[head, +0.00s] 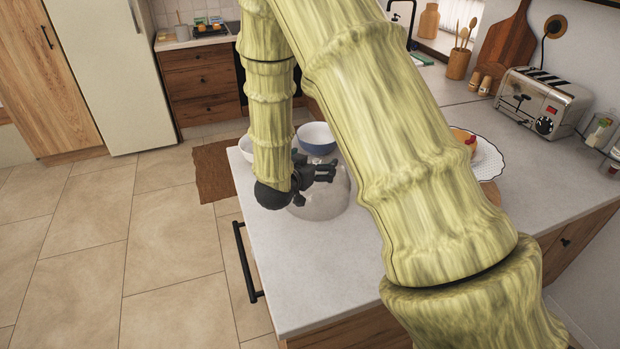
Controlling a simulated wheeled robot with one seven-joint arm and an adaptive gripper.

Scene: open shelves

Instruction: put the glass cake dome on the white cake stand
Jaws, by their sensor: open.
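The glass cake dome (325,204) is clear and stands on the grey counter, left of centre in the head view. My gripper (330,172) is dark and open, at the dome's upper part. The arm and gripper hide much of the dome, and I cannot tell whether the fingers touch it. The white cake stand (489,160) has a scalloped, dotted rim and stands farther right on the counter. A cake with red fruit (464,140) sits on it. My arm hides the stand's left part.
A blue-and-white bowl (317,138) and a white bowl (246,147) stand behind the dome. A toaster (545,103), a utensil pot (457,64) and small shakers (480,83) line the back right. The counter (310,290) is bare at the front.

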